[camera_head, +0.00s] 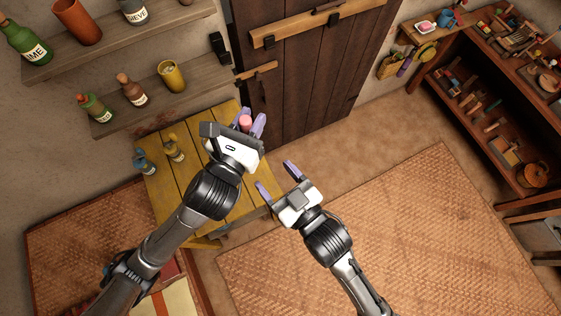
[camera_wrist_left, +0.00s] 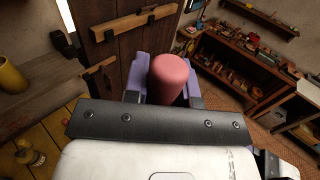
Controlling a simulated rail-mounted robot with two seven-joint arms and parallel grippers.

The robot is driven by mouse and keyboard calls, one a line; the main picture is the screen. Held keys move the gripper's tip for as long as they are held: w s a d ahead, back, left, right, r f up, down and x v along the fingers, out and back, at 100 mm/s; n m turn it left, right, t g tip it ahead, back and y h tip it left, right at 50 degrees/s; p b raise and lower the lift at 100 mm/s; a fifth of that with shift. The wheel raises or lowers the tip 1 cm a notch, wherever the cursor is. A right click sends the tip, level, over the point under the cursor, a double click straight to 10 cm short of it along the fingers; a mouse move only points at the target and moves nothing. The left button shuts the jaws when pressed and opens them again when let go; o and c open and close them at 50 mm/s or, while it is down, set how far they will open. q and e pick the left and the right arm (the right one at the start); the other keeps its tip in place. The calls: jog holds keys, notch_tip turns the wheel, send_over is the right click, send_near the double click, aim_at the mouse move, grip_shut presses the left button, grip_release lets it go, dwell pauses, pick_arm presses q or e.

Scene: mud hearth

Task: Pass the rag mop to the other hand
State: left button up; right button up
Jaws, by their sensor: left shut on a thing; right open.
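My left gripper (camera_head: 250,122) is above the yellow plank table, in front of the dark wooden door. Its purple fingers are shut on a pink-red, round-ended piece, which I take to be the rag mop (camera_head: 245,121). In the left wrist view this rag mop end (camera_wrist_left: 168,72) stands up between the fingers as a smooth cylinder. The rest of the mop is hidden behind the gripper, and no rag strands show. My right gripper (camera_head: 278,180) is open and empty, lower and to the right of the left one, apart from the mop.
The yellow table (camera_head: 185,203) holds small bottles (camera_head: 174,148) at its left. Wall shelves (camera_head: 150,108) with bottles and a yellow cup (camera_head: 172,75) are at upper left. A cluttered wooden shelf unit (camera_head: 490,110) stands at right. The woven floor mat (camera_head: 420,230) is clear.

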jog(key=x, duration=1)
jog(key=shift+w+a, duration=0.25)
jog(key=shift+w, duration=0.05)
jog(key=shift+s, duration=0.1)
jog(key=c, duration=1)
pick_arm(q)
jog(key=o, duration=1)
